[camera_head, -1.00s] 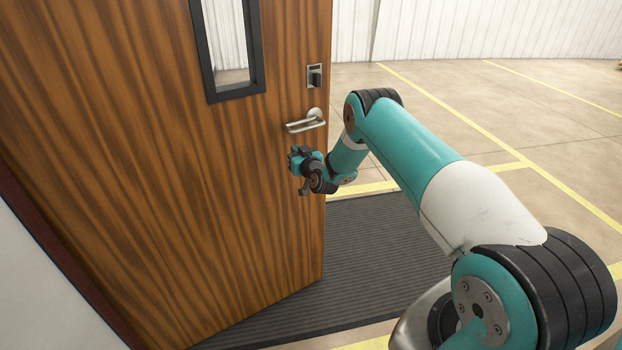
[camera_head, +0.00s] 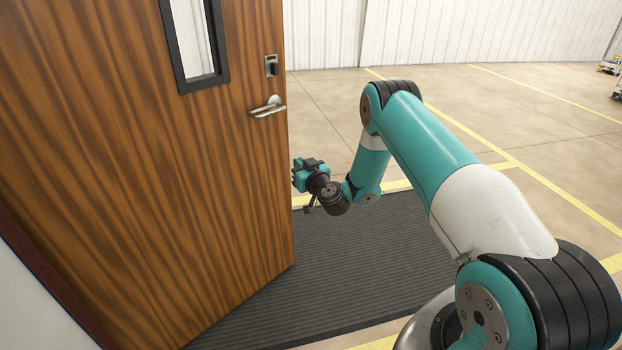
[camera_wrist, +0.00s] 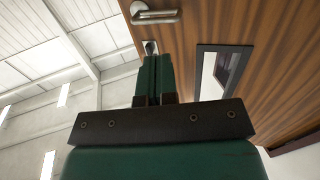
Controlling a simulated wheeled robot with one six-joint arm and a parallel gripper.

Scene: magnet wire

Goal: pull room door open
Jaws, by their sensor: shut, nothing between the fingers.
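The brown wood-grain door (camera_head: 130,200) stands ajar at the left of the head view, its free edge toward the middle. Its silver lever handle (camera_head: 268,107) sits near that edge, below a small lock plate (camera_head: 271,66). My gripper (camera_head: 298,174) is just right of the door's free edge, lower than the handle and apart from it. In the wrist view the fingers (camera_wrist: 154,80) are closed together with nothing between them. The handle (camera_wrist: 156,13) shows beyond the fingertips at the top, and the door (camera_wrist: 270,60) fills the upper right.
A dark ribbed mat (camera_head: 350,270) lies on the floor under the door and arm. A dark-framed window (camera_head: 196,40) is set in the door. Concrete floor (camera_head: 470,110) with yellow lines is open behind, up to a white corrugated wall (camera_head: 430,35).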

